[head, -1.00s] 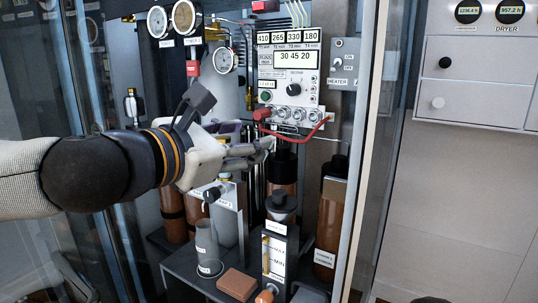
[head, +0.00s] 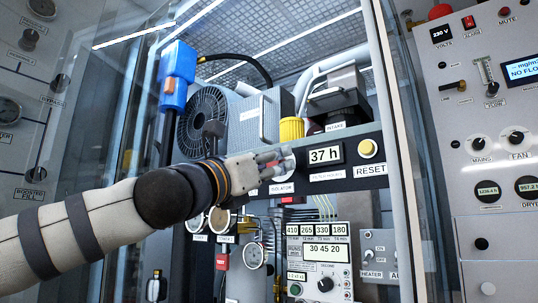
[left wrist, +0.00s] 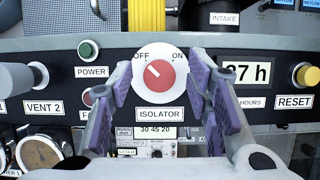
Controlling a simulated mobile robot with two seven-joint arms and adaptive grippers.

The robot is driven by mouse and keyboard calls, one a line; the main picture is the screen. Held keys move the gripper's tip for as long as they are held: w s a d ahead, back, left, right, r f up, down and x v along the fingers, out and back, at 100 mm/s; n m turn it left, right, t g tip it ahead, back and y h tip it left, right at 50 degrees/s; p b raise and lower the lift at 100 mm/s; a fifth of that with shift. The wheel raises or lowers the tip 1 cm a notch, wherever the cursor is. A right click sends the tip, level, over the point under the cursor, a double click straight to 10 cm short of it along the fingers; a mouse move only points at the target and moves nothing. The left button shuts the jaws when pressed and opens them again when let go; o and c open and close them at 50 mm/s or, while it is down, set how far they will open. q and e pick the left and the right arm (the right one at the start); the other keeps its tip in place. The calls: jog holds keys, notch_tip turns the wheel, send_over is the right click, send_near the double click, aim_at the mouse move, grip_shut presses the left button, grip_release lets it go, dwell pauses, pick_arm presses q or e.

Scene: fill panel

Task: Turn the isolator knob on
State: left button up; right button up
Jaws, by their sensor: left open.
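The isolator knob (left wrist: 160,74) is a red round knob on a white disc, with OFF printed at upper left and ON at upper right. Its white pointer mark leans to the upper left, toward OFF. The ISOLATOR label (left wrist: 160,114) is below it. My left gripper (left wrist: 162,82) is open, its purple-padded fingers to the left and right of the knob in the left wrist view. I cannot tell whether they touch the disc. In the head view, my left gripper (head: 270,167) covers the red knob above the ISOLATOR label (head: 281,188). My right gripper is not in view.
On the same panel are a 37 h display (head: 326,155), a yellow RESET button (head: 368,148) and a green POWER button (left wrist: 88,49). A VENT 2 knob (left wrist: 38,74) is at the left. Glass and a cabinet frame post (head: 398,130) flank the opening.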

pick_arm(q)
jog(key=shift+w+f, duration=0.1)
jog(key=shift+c, duration=0.6)
grip_shut()
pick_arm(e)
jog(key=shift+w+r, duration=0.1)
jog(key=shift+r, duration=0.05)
pick_arm(q)
jog(key=m+g+p, duration=0.2)
jog(key=m+g, duration=0.1)
jog(key=m, duration=0.4)
jog(key=m+g+h+p, duration=0.1)
jog(key=m+g+p, duration=0.1)
jog(key=m, duration=0.5)
jog(key=m+g+h+p, duration=0.1)
jog(key=m+g+p, duration=0.1)
jog(key=m, duration=0.6)
jog(key=shift+w+a+r+g+p, duration=0.2)
jog(key=shift+r+g+p, duration=0.15)
jog(key=shift+g, duration=0.45)
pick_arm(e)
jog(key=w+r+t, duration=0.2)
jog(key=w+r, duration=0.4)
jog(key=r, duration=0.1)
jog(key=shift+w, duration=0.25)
pick_arm(q)
jog(key=shift+m, duration=0.3)
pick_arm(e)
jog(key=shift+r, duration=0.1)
